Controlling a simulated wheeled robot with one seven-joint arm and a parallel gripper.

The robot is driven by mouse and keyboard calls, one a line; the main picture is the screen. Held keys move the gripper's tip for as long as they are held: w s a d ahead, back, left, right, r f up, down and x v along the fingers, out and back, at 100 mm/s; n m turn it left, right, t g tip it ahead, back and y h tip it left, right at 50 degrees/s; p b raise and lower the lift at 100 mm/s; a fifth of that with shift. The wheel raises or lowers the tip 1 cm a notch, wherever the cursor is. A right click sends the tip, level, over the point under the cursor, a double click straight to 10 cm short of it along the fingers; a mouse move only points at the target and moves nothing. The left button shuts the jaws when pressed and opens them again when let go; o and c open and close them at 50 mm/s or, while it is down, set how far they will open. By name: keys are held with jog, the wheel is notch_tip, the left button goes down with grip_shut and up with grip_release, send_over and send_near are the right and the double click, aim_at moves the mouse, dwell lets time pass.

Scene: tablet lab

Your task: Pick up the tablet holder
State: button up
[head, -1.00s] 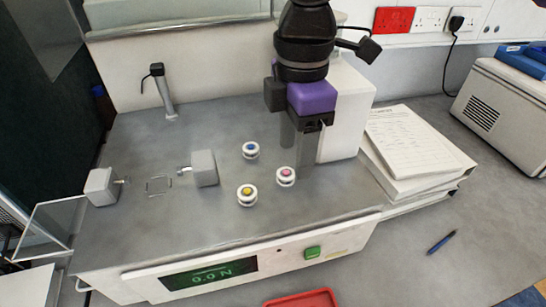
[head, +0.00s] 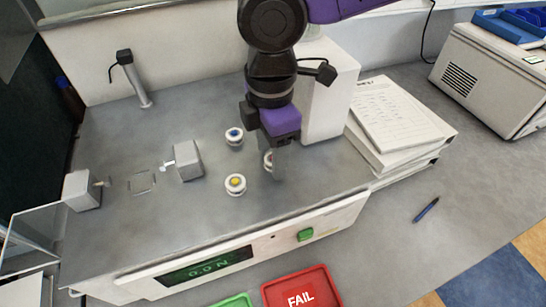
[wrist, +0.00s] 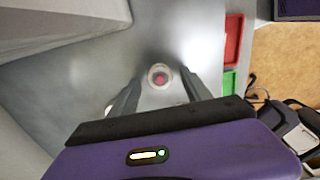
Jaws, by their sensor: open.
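Three small round white tablet holders stand on the grey top of the test machine. One has a blue centre (head: 234,136), one a yellow centre (head: 235,183), and one a pink centre (head: 267,160). My gripper (head: 276,174) points down at the pink one and partly hides it in the head view. In the wrist view the pink holder (wrist: 160,77) sits between my two open fingertips (wrist: 160,80), with a gap on each side. The holder stands upright on the surface.
Grey clamp blocks (head: 188,160) stand left on the machine, and a white housing (head: 330,92) rises behind my gripper. A stack of papers (head: 400,125) lies right. A red FAIL tray (head: 300,290) and a green tray (head: 236,301) sit in front.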

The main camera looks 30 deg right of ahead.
jog(key=shift+f, duration=0.1)
jog(key=shift+c, duration=0.3)
grip_shut()
